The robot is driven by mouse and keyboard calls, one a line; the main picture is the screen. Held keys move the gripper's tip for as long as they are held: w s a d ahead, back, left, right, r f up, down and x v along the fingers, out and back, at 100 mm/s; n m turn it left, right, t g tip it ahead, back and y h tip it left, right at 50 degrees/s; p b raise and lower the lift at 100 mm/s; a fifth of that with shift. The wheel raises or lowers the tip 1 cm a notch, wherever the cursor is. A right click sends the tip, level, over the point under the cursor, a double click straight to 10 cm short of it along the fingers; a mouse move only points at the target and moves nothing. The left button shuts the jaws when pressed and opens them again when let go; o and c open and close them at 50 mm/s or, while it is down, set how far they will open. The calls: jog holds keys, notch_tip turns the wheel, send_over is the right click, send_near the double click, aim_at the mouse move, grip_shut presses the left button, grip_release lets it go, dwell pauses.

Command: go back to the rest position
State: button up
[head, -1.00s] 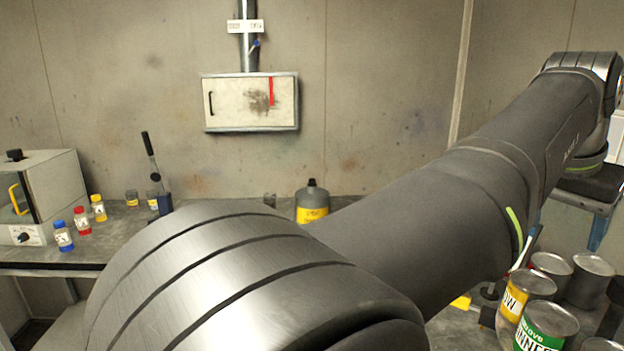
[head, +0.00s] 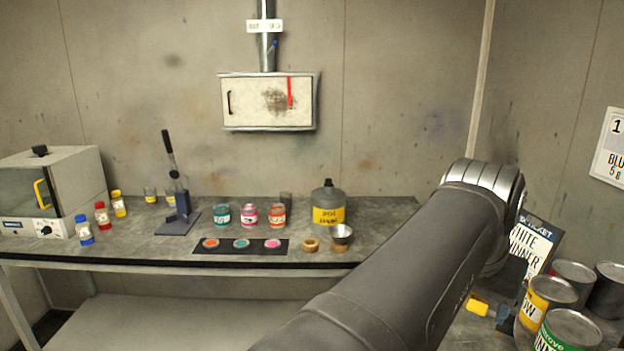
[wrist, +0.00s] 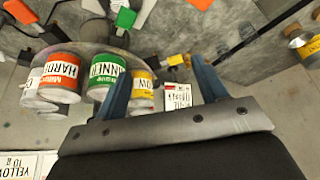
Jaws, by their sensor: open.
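My gripper (wrist: 162,68) shows in the wrist view as two blue fingers spread apart. Nothing is held between them. Behind the fingers, an orange-labelled can (wrist: 62,72), a green-labelled can (wrist: 106,78) and a yellow-labelled can (wrist: 143,84) appear in a row. The left finger overlaps the green and yellow cans in the picture; I cannot tell how far off they are. In the head view my arm reaches up to the right, and my gripper is not visible there.
In the head view, cans including a yellow one (head: 547,300) and a green one (head: 567,332) crowd the lower right. The bench holds jars, a black strip (head: 220,251) with colored discs, a press (head: 180,205), a grey jug (head: 328,208) and an oven (head: 60,180).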

jog(key=s+d+r+m+g, duration=0.1)
jog(key=d+r+m, duration=0.1)
jog(key=d+r, duration=0.45)
jog(key=s+d+r+m+g, duration=0.15)
jog(key=d+r, duration=0.25)
jog(key=d, duration=0.6)
jog(key=s+d+r+m, duration=0.1)
jog(key=d+r+m, duration=0.2)
jog(key=d+r, duration=0.35)
jog(key=shift+h, duration=0.3)
jog(key=x, duration=1.2)
jog(key=d+x, duration=0.1)
jog(key=x, duration=0.5)
jog(key=shift+s+d+f, duration=0.1)
jog(key=shift+s+f, duration=0.05)
jog(key=shift+d+f+n, duration=0.1)
jog(key=shift+f+n, duration=0.1)
jog(key=shift+n, duration=0.25)
jog(key=shift+n+t, duration=0.65)
jog(key=shift+n, duration=0.85)
jog(key=shift+o, duration=0.4)
